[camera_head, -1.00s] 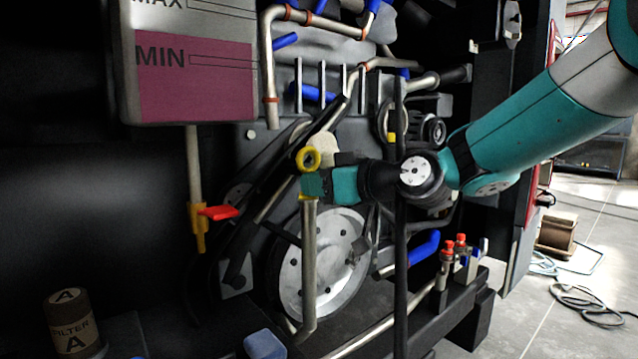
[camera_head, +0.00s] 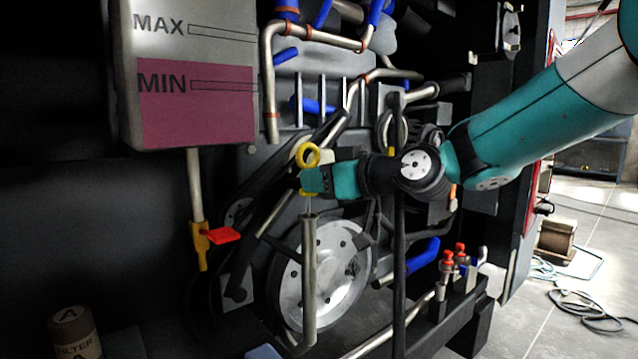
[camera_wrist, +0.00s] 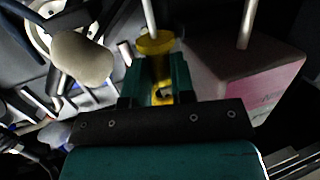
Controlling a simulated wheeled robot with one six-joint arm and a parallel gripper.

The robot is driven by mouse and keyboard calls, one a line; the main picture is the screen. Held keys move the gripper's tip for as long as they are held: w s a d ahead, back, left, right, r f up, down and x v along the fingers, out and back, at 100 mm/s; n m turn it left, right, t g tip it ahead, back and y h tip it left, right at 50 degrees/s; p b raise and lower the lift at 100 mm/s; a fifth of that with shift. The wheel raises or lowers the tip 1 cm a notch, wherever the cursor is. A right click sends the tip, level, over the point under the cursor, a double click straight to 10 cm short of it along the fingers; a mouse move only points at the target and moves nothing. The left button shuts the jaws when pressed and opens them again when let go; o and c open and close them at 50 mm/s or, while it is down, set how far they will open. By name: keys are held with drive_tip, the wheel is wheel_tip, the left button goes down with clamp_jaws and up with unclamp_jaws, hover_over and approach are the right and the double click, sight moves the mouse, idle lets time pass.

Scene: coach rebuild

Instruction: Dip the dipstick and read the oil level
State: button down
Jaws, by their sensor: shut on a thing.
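The dipstick (camera_head: 308,155) has a yellow ring handle. My gripper (camera_head: 312,180) is shut on it just below the ring. A short length of thin rod shows between the gripper and the open top of the upright metal dipstick tube (camera_head: 309,275); the rod's lower end is hidden in the tube. In the wrist view the yellow handle (camera_wrist: 154,45) sits between the green fingers (camera_wrist: 158,85), with a pale rod or tube running up past it. Any oil mark on the rod cannot be seen.
A round pulley (camera_head: 345,270), belts and pipes crowd around the tube. A filter (camera_head: 75,335) stands lower left. Open floor lies at right.

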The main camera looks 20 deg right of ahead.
wheel_tip(320, 180, up, 22)
drive_tip(key=p, duration=1.4)
idle(0.8)
drive_tip(key=s+d+b, duration=0.2)
drive_tip(key=s+b, duration=0.1)
drive_tip(key=s, duration=0.4)
drive_tip(key=shift+s+d, duration=0.25)
drive_tip(key=shift+s, duration=0.1)
idle(0.3)
